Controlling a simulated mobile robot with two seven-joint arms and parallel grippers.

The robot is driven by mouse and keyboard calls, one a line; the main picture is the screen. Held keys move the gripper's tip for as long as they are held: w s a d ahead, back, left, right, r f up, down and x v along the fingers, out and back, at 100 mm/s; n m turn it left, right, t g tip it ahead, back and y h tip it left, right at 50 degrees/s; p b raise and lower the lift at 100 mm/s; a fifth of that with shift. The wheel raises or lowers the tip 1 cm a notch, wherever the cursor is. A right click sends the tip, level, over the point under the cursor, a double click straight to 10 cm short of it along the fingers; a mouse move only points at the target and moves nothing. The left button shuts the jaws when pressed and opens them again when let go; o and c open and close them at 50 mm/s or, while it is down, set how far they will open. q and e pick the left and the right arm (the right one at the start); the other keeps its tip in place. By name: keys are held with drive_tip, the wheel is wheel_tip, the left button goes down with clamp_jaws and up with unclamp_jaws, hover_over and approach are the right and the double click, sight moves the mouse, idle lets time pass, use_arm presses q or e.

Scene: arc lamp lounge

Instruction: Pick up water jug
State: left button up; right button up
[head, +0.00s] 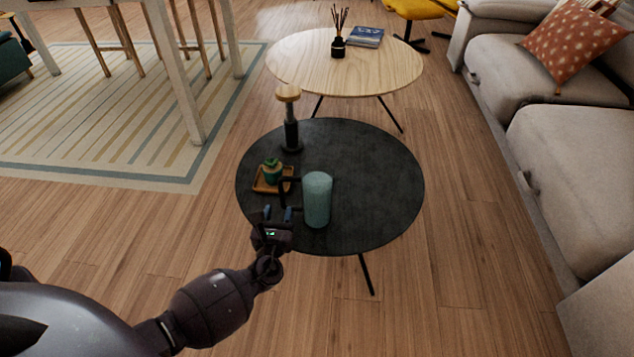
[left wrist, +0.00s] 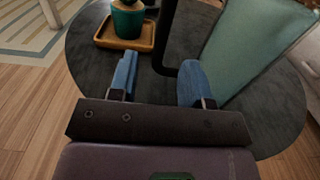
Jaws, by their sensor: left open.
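The water jug (head: 317,200) is a tall teal cylinder with a dark handle on its left side. It stands upright near the front edge of the round black table (head: 380,190). My left gripper (head: 277,213) is open just to the left of the jug, at the front of the table. In the left wrist view the blue fingertips (left wrist: 158,80) are apart, with the dark handle (left wrist: 163,45) beyond and between them. The jug's teal body (left wrist: 252,45) is to the right of the right finger. My right gripper is not in view.
A small potted plant (head: 272,170) on a wooden tray (head: 260,186) stands left of the jug. A dark post with a wooden top (head: 290,120) stands behind. A wooden table (head: 300,60) is farther back, and a sofa (head: 570,140) is at right. The black table's right side is clear.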

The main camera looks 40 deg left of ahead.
sight(282, 199)
use_arm(q)
drive_tip(key=shift+b+x, duration=0.7)
drive_tip(key=shift+x, duration=2.05)
drive_tip(key=shift+r, duration=0.2)
drive_tip(key=shift+c, duration=0.3)
clamp_jaws()
drive_tip(key=shift+r, duration=0.1)
